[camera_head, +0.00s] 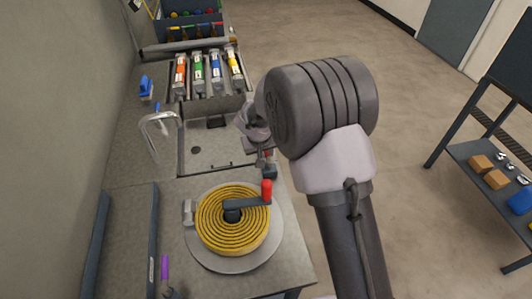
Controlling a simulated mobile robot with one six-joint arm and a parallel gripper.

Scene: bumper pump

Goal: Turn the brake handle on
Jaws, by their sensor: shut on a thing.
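The crank-like brake handle is a dark arm (245,204) with an upright red grip (266,190). It reaches right from the hub of a flat yellow coil (215,235) on a round grey plate. My gripper (268,171) is at the top of the red grip, at the right edge of the bench. Its dark fingertips are shut at the grip; the exact contact is small and partly hidden behind the red grip.
A sink with a curved tap (157,127) lies behind the coil. Several coloured cartridges (215,70) stand in a rack further back. A blue object (146,88) is at the left by the wall. A dark shelf with boxes (484,164) stands at the right; the floor between is clear.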

